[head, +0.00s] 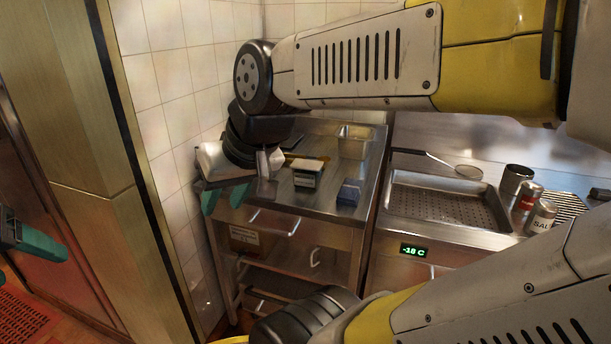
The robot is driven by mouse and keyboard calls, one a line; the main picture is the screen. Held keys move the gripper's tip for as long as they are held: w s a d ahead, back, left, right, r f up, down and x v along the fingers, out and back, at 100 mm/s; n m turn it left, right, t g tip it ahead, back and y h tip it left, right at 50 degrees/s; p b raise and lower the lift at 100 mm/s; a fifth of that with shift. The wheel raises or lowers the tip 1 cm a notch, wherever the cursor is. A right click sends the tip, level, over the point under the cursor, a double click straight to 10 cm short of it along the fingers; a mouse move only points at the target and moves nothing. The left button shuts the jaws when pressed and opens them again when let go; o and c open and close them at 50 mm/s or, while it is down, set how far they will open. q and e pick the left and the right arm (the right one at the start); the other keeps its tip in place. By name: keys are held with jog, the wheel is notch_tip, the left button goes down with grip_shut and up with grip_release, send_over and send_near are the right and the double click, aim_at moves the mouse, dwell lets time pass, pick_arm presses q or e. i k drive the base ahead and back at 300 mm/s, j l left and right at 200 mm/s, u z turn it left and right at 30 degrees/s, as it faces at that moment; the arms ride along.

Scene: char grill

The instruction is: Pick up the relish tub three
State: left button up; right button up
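I cannot pick out relish tub three for certain. No label on either is readable. My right gripper (223,200) hangs at the table's left end, left of both items. Its two teal fingertips are apart with nothing visible between them. My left gripper (32,238) shows only partly at the left edge, far from the table, and its opening is unclear.
A metal pan (355,146) stands at the table's back. Right of it are a perforated basin (440,205), a strainer (468,171), a salt shaker (541,217) and a red-labelled can (526,196). A tiled wall (165,85) closes the left and back. My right arm crosses the upper view.

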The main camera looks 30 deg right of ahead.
aim_at(307, 173)
jog(key=l+z, duration=0.2)
jog(key=z, duration=1.05)
jog(key=i+j, duration=0.8)
jog(key=j+u, duration=0.05)
